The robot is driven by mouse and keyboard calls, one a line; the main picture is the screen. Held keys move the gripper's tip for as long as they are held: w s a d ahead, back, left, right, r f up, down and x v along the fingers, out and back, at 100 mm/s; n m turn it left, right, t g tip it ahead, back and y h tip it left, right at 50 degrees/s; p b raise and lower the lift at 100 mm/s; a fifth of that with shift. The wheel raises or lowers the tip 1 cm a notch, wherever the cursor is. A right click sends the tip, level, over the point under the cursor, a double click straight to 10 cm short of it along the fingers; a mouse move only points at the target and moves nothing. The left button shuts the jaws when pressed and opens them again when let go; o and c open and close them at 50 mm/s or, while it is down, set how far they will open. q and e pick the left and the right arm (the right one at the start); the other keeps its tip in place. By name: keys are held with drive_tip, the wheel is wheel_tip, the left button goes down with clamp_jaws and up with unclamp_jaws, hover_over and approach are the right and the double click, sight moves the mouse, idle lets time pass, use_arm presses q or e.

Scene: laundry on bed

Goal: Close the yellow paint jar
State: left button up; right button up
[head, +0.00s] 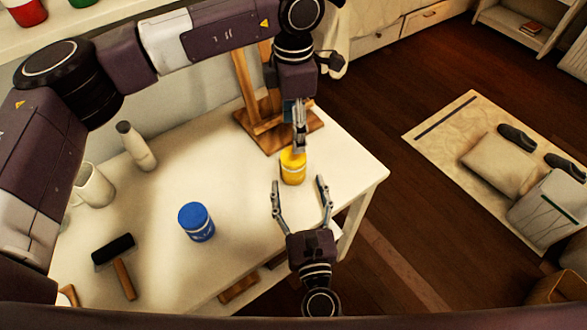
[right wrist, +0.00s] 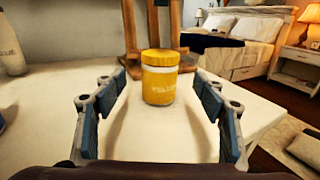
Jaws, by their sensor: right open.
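The yellow paint jar (head: 292,168) stands upright near the table's right side. In the right wrist view the jar (right wrist: 160,88) has a yellow cap on top; I cannot tell how tightly it sits. My right gripper (head: 301,186) is open in front of the jar, with its fingers spread to either side and not touching it. My left gripper (head: 299,138) points down over the jar in the head view, seen edge-on. I cannot tell whether it is open or touches the cap, and it does not clearly show in the right wrist view.
A wooden easel (head: 268,128) stands behind the jar. A blue jar (head: 196,222), a brush-like tool with a dark head (head: 114,249), a white bottle (head: 136,146) and a white jug (head: 94,185) are further left. The white table (head: 345,160) ends just right of the jar.

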sight(295, 172)
drive_tip(key=w, duration=0.5)
drive_tip(key=w+a, duration=0.1)
drive_tip(key=w, duration=0.1)
drive_tip(key=shift+w+a, duration=0.1)
drive_tip(key=shift+w, duration=0.2)
clamp_jaws()
use_arm(q)
drive_tip(key=n, duration=0.5)
drive_tip(key=shift+r, duration=0.1)
drive_tip(key=n, duration=0.9)
drive_tip(key=shift+r, duration=0.1)
drive_tip(key=n, duration=0.4)
